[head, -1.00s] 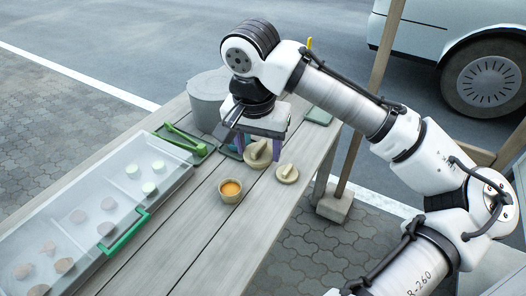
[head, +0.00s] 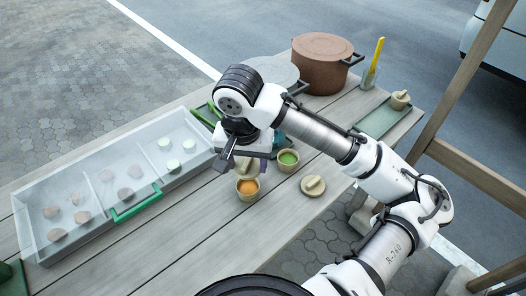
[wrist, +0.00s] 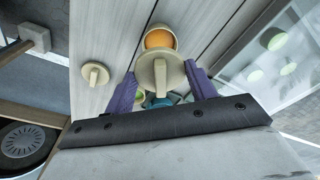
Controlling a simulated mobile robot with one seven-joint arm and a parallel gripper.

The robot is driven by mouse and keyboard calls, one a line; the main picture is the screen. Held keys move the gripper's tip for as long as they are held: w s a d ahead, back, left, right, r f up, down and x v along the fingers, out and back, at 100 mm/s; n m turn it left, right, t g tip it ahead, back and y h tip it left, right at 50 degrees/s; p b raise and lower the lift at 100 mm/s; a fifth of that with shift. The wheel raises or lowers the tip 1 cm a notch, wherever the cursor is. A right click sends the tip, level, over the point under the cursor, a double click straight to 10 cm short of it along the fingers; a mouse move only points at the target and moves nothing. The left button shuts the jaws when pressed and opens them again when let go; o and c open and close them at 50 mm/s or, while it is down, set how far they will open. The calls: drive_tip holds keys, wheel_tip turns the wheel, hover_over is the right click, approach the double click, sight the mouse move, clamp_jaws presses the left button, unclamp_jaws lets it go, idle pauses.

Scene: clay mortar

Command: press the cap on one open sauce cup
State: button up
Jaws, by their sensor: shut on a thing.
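My gripper (head: 252,167) is shut on a beige cap with a ridge handle (head: 244,172); its purple fingers flank the cap in the wrist view (wrist: 160,72). The open cup of orange sauce (head: 247,190) stands on the table, just in front of and below the held cap. In the wrist view, the cap overlaps the near edge of the orange cup (wrist: 159,38); I cannot tell whether they touch. An open cup of green sauce (head: 288,158) stands to the right. A second cap (head: 313,186) lies loose on the table and also shows in the wrist view (wrist: 95,74).
A clear divided bin (head: 100,209) with pale pieces and a green handle stands at left. Behind are a grey pot (head: 272,70) and a brown pot (head: 322,60). A capped cup (head: 400,99) sits on a green tray (head: 381,121). The front planks are clear.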

drive_tip(key=shift+a+f+b, duration=0.1)
drive_tip(key=shift+f+b, duration=2.45)
drive_tip(key=shift+f, duration=0.35)
drive_tip(key=shift+p, duration=0.4)
drive_tip(key=shift+f, duration=0.5)
idle(0.5)
drive_tip(key=o, duration=1.4)
drive_tip(key=shift+o, duration=0.2)
